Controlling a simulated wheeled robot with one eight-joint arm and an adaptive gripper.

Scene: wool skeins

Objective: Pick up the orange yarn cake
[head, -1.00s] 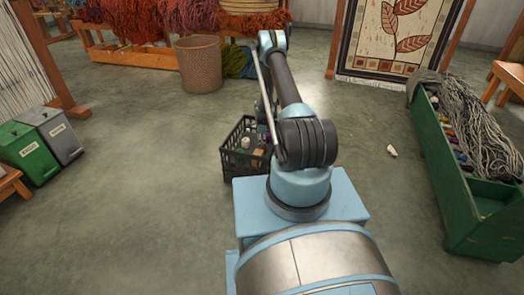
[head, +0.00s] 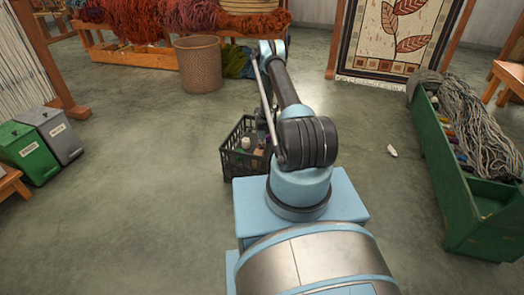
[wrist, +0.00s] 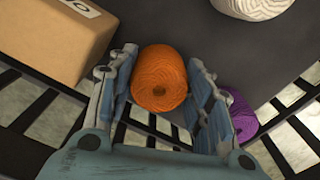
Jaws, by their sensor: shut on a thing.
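The orange yarn cake (wrist: 158,78) is a ribbed, rounded cylinder with a small hole showing in its end. In the wrist view it sits between the two fingers of my gripper (wrist: 162,62), which is shut on it. The cake is inside the black slatted crate (wrist: 150,125); I cannot tell whether it still touches the crate floor. In the head view my own arm hides the gripper and the cake, and the crate (head: 229,168) shows partly behind my arm.
In the crate, a cardboard box (wrist: 52,38) is left of my gripper, a purple yarn cake (wrist: 240,115) is close by the right finger, and a white one (wrist: 250,6) lies farther off. A wicker basket (head: 199,65) stands beyond. Open floor lies left of the crate.

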